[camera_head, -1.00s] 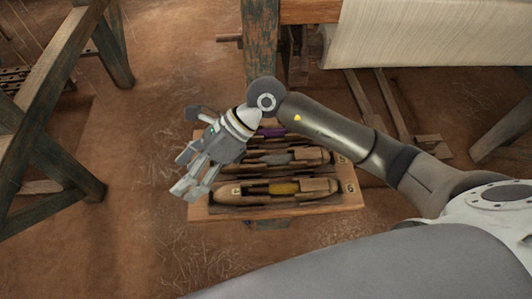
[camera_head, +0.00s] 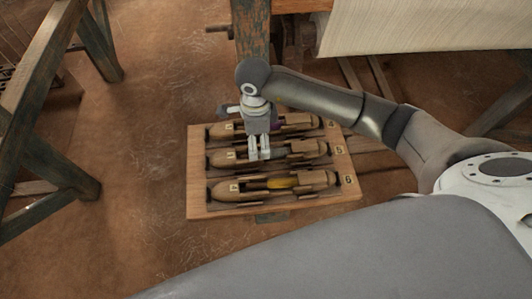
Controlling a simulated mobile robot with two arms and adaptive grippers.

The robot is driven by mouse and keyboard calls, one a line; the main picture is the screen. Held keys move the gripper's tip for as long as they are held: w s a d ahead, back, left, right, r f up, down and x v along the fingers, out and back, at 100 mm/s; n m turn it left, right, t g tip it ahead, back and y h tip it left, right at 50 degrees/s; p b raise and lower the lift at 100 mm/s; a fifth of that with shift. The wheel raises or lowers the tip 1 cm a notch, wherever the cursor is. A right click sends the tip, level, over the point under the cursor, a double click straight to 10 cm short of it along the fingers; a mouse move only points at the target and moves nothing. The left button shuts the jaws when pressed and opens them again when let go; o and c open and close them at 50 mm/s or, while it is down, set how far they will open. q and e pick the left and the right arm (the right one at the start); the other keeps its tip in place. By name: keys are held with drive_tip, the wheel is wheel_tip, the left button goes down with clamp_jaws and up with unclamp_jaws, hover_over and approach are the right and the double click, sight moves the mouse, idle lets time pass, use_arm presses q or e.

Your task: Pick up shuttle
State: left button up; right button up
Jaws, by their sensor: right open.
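Three boat-shaped wooden shuttles lie side by side across a wooden tray (camera_head: 196,172). The near shuttle (camera_head: 317,179) carries yellow thread and lies by the number 6. The middle shuttle (camera_head: 310,148) lies by the number 5, with a greyish bobbin partly covered by my gripper. The far shuttle (camera_head: 300,121) lies by the number 4, with a bit of purple showing behind my gripper. My right gripper (camera_head: 259,156) points down over the middle shuttle, its fingers apart and empty. I cannot tell whether the fingertips touch the shuttle. My left gripper is not in view.
A loom post (camera_head: 251,30) stands just behind the tray, with pale cloth (camera_head: 420,25) stretched at the upper right. A dark wooden frame (camera_head: 45,110) stands at the left. The brown floor between that frame and the tray is clear.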

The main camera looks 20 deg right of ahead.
drive_tip(key=f, duration=0.2)
drive_tip(key=a+f+p, duration=0.1)
drive_tip(key=shift+s+f, duration=0.3)
drive_tip(key=shift+f, duration=0.05)
drive_tip(key=shift+w+f, duration=0.1)
drive_tip(key=shift+f, duration=0.45)
drive_tip(key=c, duration=1.3)
drive_tip(key=shift+r, duration=0.1)
drive_tip(key=shift+r, duration=0.45)
wheel_tip(320, 180, up, 2)
drive_tip(key=shift+w+r+b, duration=0.1)
drive_tip(key=shift+b, duration=0.55)
drive_tip(key=s+d+r, duration=0.2)
drive_tip(key=s+r, duration=0.1)
drive_tip(key=s+d+r+b, duration=0.1)
drive_tip(key=s+d+r, duration=0.2)
drive_tip(key=s, duration=0.1)
drive_tip(key=s+d+r+b, duration=0.1)
drive_tip(key=s+d+r, duration=0.2)
drive_tip(key=s, duration=0.1)
drive_tip(key=shift+s+d+r, duration=0.2)
drive_tip(key=shift+d+r, duration=0.05)
drive_tip(key=shift+r, duration=0.15)
